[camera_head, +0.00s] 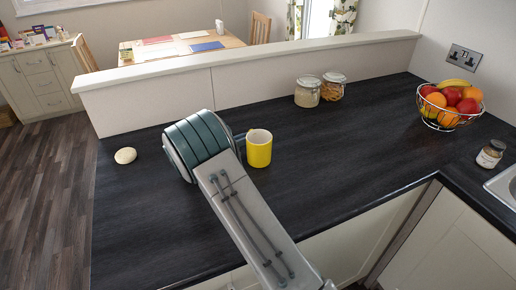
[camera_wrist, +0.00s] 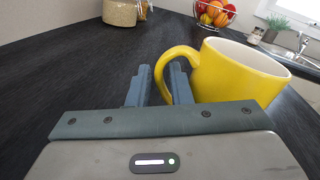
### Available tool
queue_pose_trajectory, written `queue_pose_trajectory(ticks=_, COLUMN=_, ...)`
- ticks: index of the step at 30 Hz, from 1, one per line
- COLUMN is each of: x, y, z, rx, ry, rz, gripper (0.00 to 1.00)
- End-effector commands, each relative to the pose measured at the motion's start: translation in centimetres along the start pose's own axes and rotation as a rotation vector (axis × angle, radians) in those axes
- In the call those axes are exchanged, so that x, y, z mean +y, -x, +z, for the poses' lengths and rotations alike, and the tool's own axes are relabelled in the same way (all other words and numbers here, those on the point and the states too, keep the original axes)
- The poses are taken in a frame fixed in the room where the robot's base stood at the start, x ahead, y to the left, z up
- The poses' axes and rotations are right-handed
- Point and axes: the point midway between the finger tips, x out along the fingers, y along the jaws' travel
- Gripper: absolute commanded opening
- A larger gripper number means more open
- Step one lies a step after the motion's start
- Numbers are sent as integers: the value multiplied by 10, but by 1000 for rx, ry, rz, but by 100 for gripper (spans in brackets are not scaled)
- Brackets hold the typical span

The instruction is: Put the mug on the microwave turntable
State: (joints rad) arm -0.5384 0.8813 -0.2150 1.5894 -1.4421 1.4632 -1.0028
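The yellow mug (camera_head: 259,150) with a white inside stands upright on the dark worktop. It also shows large at the right of the wrist view (camera_wrist: 235,75), its handle (camera_wrist: 160,68) pointing left. My gripper (camera_wrist: 160,85) is at the handle side of the mug. Its two blue-grey fingers are apart, one left of the handle and the other over the handle's opening; the handle's outer part shows in the gap. I cannot tell whether a finger touches it. In the head view my arm hides most of the fingers. No microwave or turntable is in view.
Two glass jars (camera_head: 308,92) stand by the low back wall. A wire fruit basket (camera_head: 448,108), a small jar (camera_head: 490,153) and a sink (camera_head: 505,185) are at the right. A pale round object (camera_head: 125,155) lies left of my arm. The worktop (camera_head: 340,150) right of the mug is clear.

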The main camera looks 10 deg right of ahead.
Motion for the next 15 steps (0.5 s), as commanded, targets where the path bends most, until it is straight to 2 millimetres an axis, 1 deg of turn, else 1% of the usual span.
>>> queue_pose_trajectory(ticks=1, x=-1, y=-7, z=1, rx=0, ry=0, rz=-2, gripper=18)
queue_pose_trajectory(ticks=3, x=0, y=-12, z=1, rx=0, ry=0, rz=0, gripper=18)
queue_pose_trajectory(ticks=11, x=0, y=-15, z=0, rx=0, ry=0, rz=1, gripper=18)
queue_pose_trajectory(ticks=12, x=0, y=-15, z=0, rx=0, ry=0, rz=1, gripper=13)
queue_pose_trajectory(ticks=13, x=0, y=-15, z=0, rx=0, ry=0, rz=1, gripper=4)
queue_pose_trajectory(ticks=14, x=0, y=-15, z=0, rx=0, ry=0, rz=1, gripper=0)
queue_pose_trajectory(ticks=15, x=0, y=-15, z=0, rx=0, ry=0, rz=1, gripper=0)
